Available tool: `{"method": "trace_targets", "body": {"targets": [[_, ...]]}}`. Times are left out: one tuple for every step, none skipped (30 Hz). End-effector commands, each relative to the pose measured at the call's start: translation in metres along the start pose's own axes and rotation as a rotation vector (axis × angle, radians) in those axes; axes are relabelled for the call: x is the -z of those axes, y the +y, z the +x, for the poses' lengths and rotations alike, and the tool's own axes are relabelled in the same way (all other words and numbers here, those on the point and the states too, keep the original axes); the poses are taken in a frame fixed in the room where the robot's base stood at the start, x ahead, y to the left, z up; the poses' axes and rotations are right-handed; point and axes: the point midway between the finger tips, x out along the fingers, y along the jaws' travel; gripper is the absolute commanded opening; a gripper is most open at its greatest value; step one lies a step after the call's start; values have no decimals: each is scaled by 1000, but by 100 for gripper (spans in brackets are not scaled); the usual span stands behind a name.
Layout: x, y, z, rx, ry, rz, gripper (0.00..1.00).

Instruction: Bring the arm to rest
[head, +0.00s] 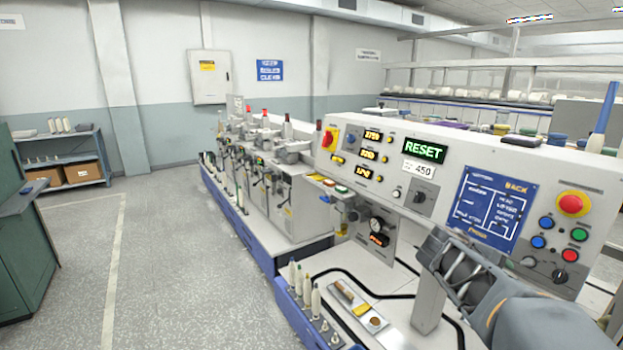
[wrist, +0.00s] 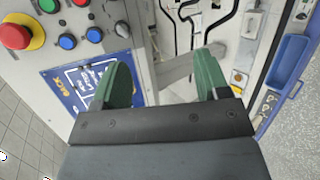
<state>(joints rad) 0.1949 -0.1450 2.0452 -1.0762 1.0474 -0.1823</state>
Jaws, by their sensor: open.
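My arm reaches in from the lower right of the head view, in front of the machine's control panel (head: 380,165). My gripper (head: 447,265) is in front of the panel's lower part, above the white deck. In the wrist view my gripper (wrist: 163,78) shows two green fingers spread wide apart, with nothing held between them. A grey post (head: 428,305) stands on the deck just below my gripper. It also shows in the wrist view as a grey bar (wrist: 178,70) beyond the gap between the fingers. I cannot tell how far it is from the fingertips.
The panel carries a red knob (head: 571,204), coloured buttons and a blue screen (head: 490,208). A blue tray (head: 322,325) with several bobbins lines the deck's front edge. A row of spindle units (head: 275,175) runs back to the left. The floor (head: 165,260) at left is clear.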

Motion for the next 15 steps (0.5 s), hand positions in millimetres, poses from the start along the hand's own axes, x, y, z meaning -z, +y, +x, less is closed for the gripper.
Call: {"method": "trace_targets", "body": {"targets": [[1,-29,-6,103,41,71,68],[2,-47,-10,171,64,119,68],[3,-70,-17,258,91,181,68],[4,-86,-23,322,110,226,68],[5,-102,-30,386,126,271,68],[6,-122,-39,465,146,326,68],[6,-136,-47,523,158,367,68],[7,-148,-54,577,170,403,68],[7,-164,-65,646,184,450,68],[7,-174,-72,693,193,481,68],[7,-184,-79,737,202,509,68],[6,-195,-89,791,213,542,68],[6,-203,-95,828,221,563,68],[5,-210,-102,860,230,579,68],[4,-218,-110,897,243,594,68]]}}
